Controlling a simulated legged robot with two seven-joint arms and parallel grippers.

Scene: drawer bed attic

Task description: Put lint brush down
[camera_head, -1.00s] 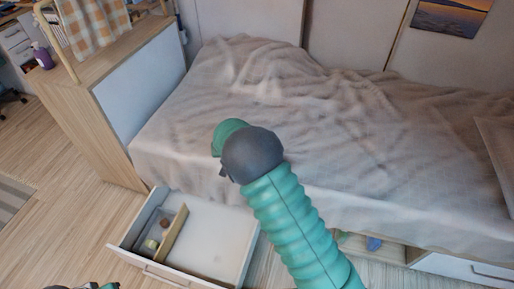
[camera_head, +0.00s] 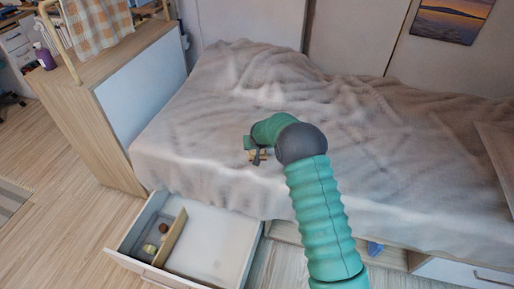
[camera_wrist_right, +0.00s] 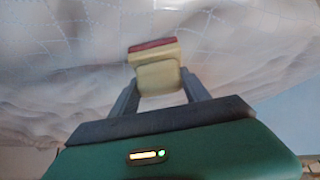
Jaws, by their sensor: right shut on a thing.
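The lint brush (camera_wrist_right: 157,74) has a pale wooden body and a dark red strip along its far edge. My right gripper (camera_wrist_right: 160,88) is shut on it, with one dark finger on each side. In the head view the brush (camera_head: 259,155) shows small and partly hidden at the end of my green right arm, in front of the beige bed cover. My right gripper (camera_head: 255,157) there appears over the near edge of the bed. I cannot tell whether the brush touches the cover. My left gripper is not in view.
The bed (camera_head: 230,100) has a rumpled beige cover. Below it an open white drawer (camera_head: 225,240) has a wooden divider (camera_head: 174,237), small round items on its left side and a mostly bare right side. A wooden cabinet (camera_head: 105,125) stands at the left.

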